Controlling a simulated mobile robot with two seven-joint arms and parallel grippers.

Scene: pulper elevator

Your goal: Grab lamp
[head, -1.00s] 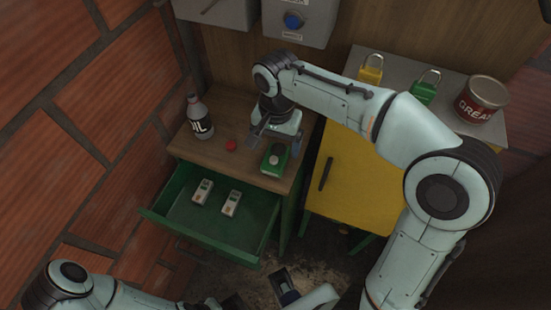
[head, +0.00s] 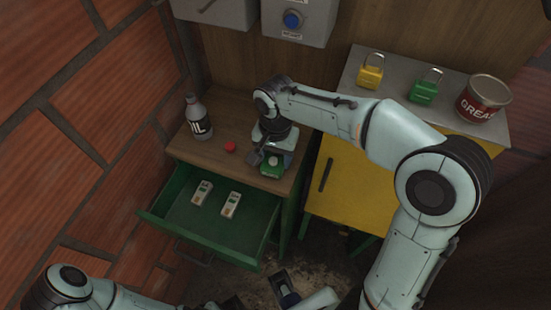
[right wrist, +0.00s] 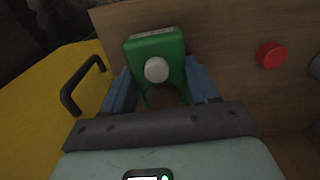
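The lamp is a green box with a white round dome (right wrist: 157,70), seen close up in the right wrist view. It sits on the wooden top of the cabinet, and in the head view its green body (head: 271,168) shows partly under my right gripper (head: 268,157). In the right wrist view the two blue fingers of that gripper (right wrist: 160,80) are apart, one on each side of the lamp. Whether they touch it I cannot tell. Part of my left gripper (head: 287,285) shows low in the head view, mostly cut off by the frame.
A red button-like knob (head: 230,147) and an oil bottle (head: 198,118) are left of the lamp. The open green drawer (head: 255,232) below holds two small pale devices (head: 217,198). A yellow cabinet (head: 345,185) at right carries padlocks (head: 425,88) and a grease can (head: 483,98).

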